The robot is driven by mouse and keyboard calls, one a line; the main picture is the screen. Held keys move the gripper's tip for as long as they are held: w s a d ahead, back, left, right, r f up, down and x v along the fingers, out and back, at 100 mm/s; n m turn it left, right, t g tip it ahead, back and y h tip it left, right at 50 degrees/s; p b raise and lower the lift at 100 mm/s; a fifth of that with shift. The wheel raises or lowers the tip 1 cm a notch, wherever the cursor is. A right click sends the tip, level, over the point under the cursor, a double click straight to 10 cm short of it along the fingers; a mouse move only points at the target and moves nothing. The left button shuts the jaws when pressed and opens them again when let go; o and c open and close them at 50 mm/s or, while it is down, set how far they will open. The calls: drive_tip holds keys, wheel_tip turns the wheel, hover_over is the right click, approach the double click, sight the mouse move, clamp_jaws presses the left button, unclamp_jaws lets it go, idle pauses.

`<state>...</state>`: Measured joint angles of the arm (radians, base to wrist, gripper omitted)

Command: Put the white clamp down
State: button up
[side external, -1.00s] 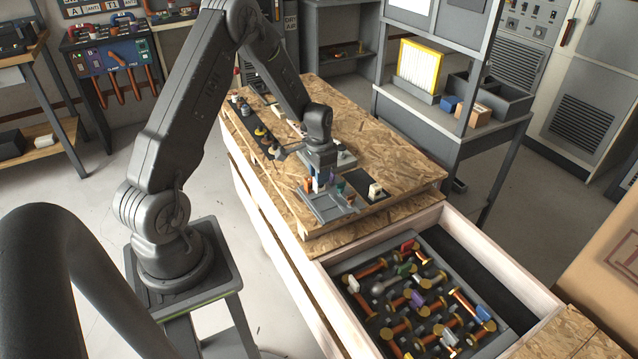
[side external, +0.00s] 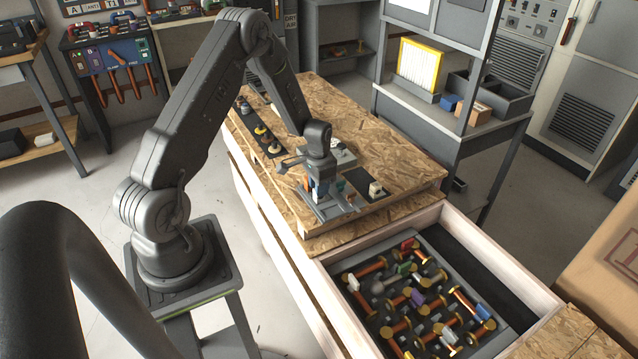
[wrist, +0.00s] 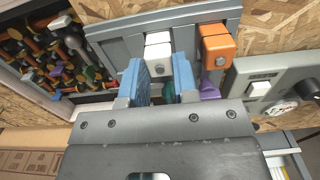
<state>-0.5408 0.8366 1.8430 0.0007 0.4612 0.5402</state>
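In the wrist view, the white clamp (wrist: 158,52) sits at the grey tray (wrist: 110,42), to the left of an orange clamp (wrist: 218,46). My gripper (wrist: 160,72) has blue finger pads, one on each side of the white clamp. The fingers stand apart and look open, with the clamp between their tips; any light contact is hard to tell. In the side view, my gripper (side external: 320,186) points down over the grey tray (side external: 331,211) on the wooden bench. The white clamp cannot be made out there.
A purple part (wrist: 209,91) lies near the orange clamp. A grey box with a dial (wrist: 275,88) is at right. A dark panel with a white piece (side external: 375,189) lies right of the tray.

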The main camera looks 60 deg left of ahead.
drive_tip(key=o, duration=0.4)
drive_tip(key=shift+o, duration=0.2)
drive_tip(key=s+d+r+t, duration=0.1)
drive_tip(key=d+r, duration=0.2)
drive_tip(key=r, duration=0.8)
drive_tip(key=s+d+r, duration=0.1)
drive_tip(key=d+r, duration=0.3)
drive_tip(key=r, duration=0.7)
drive_tip(key=s+d+r+t, duration=0.2)
drive_tip(key=s+d+r, duration=0.3)
drive_tip(key=s+d, duration=0.2)
drive_tip(key=s+d+r+t, duration=0.2)
drive_tip(key=s+d+r, duration=0.3)
drive_tip(key=s+d, duration=0.3)
drive_tip(key=shift+s+d+r+t, duration=0.2)
drive_tip(key=shift+s+d+t, duration=0.1)
drive_tip(key=shift+s, duration=0.5)
